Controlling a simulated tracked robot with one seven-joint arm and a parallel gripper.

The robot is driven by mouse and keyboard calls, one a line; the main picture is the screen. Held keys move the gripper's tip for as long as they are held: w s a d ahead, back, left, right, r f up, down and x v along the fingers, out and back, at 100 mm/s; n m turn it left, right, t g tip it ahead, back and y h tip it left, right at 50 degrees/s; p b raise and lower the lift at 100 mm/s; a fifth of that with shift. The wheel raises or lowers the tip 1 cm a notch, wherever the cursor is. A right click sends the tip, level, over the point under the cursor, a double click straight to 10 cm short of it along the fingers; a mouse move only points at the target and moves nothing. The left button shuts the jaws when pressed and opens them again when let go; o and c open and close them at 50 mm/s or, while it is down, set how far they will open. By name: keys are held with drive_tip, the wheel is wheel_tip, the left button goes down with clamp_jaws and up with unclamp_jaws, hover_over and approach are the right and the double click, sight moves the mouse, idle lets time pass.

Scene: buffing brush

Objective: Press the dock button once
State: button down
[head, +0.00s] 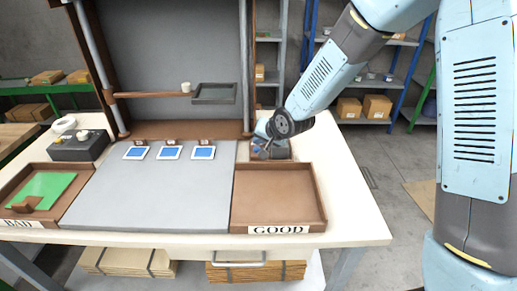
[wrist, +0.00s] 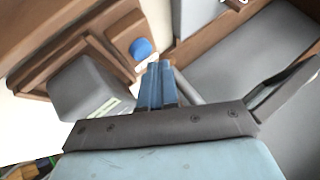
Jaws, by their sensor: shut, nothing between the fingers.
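A round blue button (wrist: 142,48) shows in the wrist view on a brown wooden dock (wrist: 112,40), just beyond my fingertips. My gripper (wrist: 156,64) is shut and empty, with its two blue-grey fingers together and pointing toward the button. A small gap seems to show between tips and button, but I cannot tell the depth. In the head view my gripper (head: 262,148) is low over the dock area behind the GOOD tray, and the arm and gripper hide much of that spot. The button cannot be made out clearly there.
The GOOD tray (head: 322,212) is empty. A BAD tray (head: 14,182) holds a green sheet. Three blue-faced tiles (head: 169,153) lie on the grey mat (head: 150,195). A dark box (head: 75,150) stands at left. A grey block (wrist: 88,88) sits beside my fingers.

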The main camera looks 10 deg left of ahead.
sight(259, 149)
drive_tip(key=shift+f, duration=0.3)
drive_tip(key=shift+f, duration=0.5)
idle(0.9)
drive_tip(key=shift+r, duration=0.95)
drive_tip(key=shift+r, duration=2.5)
